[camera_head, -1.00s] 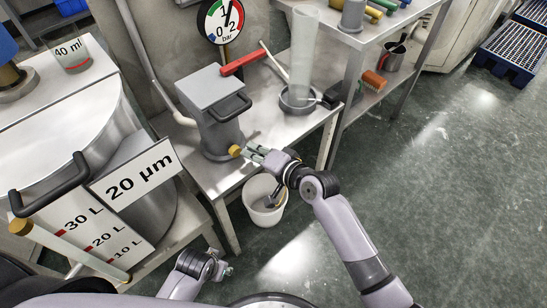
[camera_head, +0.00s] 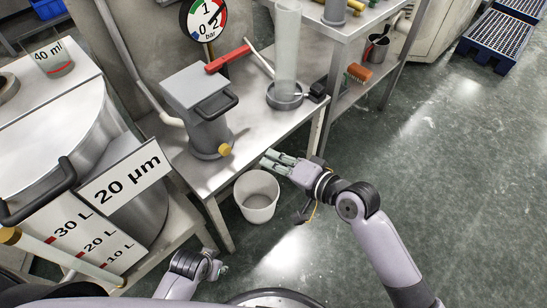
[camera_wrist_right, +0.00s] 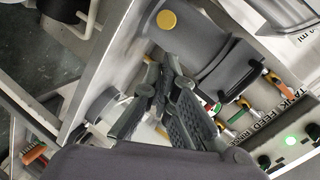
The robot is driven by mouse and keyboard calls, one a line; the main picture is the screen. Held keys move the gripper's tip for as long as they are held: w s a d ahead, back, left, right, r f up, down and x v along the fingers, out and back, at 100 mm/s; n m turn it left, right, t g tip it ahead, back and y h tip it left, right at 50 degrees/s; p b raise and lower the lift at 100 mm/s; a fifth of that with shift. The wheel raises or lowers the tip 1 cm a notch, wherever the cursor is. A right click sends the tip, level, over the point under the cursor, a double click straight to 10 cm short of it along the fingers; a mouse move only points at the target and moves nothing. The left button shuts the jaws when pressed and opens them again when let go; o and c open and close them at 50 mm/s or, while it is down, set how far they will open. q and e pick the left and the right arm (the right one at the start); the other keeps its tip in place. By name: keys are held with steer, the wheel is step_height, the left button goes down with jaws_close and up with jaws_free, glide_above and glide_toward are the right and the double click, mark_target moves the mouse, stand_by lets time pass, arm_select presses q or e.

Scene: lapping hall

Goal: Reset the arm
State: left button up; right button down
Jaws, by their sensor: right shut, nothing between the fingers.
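My right gripper (camera_head: 268,159) is in front of the steel bench, to the right of the grey lidded vessel (camera_head: 195,95) with its yellow knob (camera_head: 225,149). Its fingers are shut and empty, apart from the knob. In the right wrist view the dark fingers (camera_wrist_right: 160,105) are close together, with the grey vessel and its yellow knob (camera_wrist_right: 166,19) beyond them. My left gripper (camera_head: 218,268) is low in the head view, near my base, and too small to tell its opening.
A white bucket (camera_head: 257,196) stands on the floor below my right gripper. The steel bench (camera_head: 245,125) carries a clear cylinder (camera_head: 286,65) and a red-handled lever (camera_head: 228,58). A large steel drum (camera_head: 50,130) stands at left.

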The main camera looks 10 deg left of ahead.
steer(key=s+d+f+n+g+h, duration=0.2)
steer(key=s+d+f+h, duration=0.25)
steer(key=d+f, duration=0.6)
steer(key=s+d+f+n+g+h, duration=0.1)
steer(key=s+d+f+h, duration=0.45)
steer(key=f, duration=0.75)
steer(key=s+d+f+n+g+h, duration=0.1)
steer(key=s+d+f+n+g, duration=0.15)
steer(key=s+d+f, duration=0.55)
arm_select(q)
steer(key=s+a+f+p, duration=0.1)
steer(key=s+f+p, duration=0.1)
steer(key=s+p, duration=0.6)
steer(key=s+a+f+g+p, duration=0.1)
steer(key=s+a+f+p, duration=0.1)
steer(key=s+p, duration=0.7)
steer(key=shift+s+a+f+g+p, duration=0.15)
steer(key=shift+s+f+g+p, duration=0.25)
steer(key=shift+s, duration=0.6)
arm_select(e)
steer(key=s+d+f+g, duration=0.1)
steer(key=s+d, duration=0.1)
steer(key=s, duration=0.8)
steer(key=s+d+f, duration=0.1)
steer(key=s+d, duration=0.1)
steer(key=s, duration=0.8)
steer(key=shift+s+d+f+g+h, duration=0.15)
steer(key=shift+d+f+g+h, duration=0.15)
steer(key=shift+f+g, duration=0.1)
